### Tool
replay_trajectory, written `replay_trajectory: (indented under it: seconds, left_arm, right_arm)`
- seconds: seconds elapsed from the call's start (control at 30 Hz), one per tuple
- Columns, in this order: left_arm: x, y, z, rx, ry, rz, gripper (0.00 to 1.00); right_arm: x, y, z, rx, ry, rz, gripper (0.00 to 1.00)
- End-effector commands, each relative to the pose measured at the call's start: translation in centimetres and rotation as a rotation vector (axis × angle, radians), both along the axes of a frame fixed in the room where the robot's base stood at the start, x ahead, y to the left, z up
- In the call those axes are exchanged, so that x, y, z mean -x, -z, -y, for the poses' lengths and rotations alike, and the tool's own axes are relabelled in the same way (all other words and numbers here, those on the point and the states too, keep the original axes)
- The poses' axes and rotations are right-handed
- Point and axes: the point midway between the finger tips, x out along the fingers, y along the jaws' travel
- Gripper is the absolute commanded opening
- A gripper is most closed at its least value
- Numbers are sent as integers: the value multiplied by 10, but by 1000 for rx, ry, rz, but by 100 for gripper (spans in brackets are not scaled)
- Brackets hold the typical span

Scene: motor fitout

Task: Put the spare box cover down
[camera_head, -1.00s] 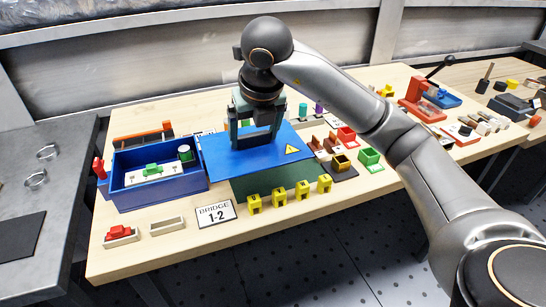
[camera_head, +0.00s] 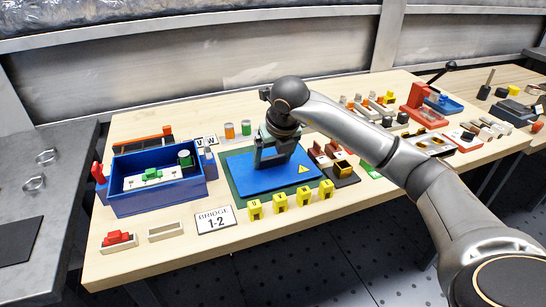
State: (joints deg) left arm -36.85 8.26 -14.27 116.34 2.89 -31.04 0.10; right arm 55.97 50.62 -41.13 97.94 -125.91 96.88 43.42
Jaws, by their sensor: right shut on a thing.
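The blue box cover (camera_head: 250,180), a flat plate with a yellow warning triangle, lies over the green mat (camera_head: 236,197), level and low. I cannot tell whether it touches the mat. My right gripper (camera_head: 275,160) is above the cover's upper middle, shut on it, its jaws partly hidden by the wrist. The open blue box (camera_head: 160,208) stands to the left with white and green parts inside. My left gripper is not in view.
Several yellow clips (camera_head: 279,203) stand along the mat's front edge. The "BRIDGE 1-2" sign (camera_head: 214,220) is at the front left. Dark parts trays (camera_head: 342,172) sit close right of the mat. Orange and green cylinders (camera_head: 246,127) stand behind.

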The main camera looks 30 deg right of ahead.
Motion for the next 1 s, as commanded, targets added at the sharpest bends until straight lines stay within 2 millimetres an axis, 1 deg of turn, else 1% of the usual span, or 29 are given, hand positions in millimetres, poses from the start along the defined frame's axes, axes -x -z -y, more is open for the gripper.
replay_trajectory:
  seconds: [0.13,0.3,0.33,0.4,0.43,0.63,0.77,0.87,1.0]
  left_arm:
    - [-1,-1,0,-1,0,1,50]
    - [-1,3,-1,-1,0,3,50]
    - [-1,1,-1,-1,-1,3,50]
    - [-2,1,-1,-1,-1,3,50]
    - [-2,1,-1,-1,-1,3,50]
    - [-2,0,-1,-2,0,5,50]
    - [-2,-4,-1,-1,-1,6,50]
    - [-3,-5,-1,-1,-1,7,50]
    - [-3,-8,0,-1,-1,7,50]
  right_arm:
    - [-1,-3,0,0,1,5,0]
    - [0,2,0,0,1,4,0]
    - [0,2,0,0,0,1,90]
    - [0,2,0,0,0,0,98]
    - [0,2,0,0,0,0,100]
    - [0,2,0,0,0,0,100]
    - [1,-5,0,-1,0,1,100]
    - [6,-18,-2,-1,-2,3,100]
    - [16,-48,-4,-1,0,6,100]
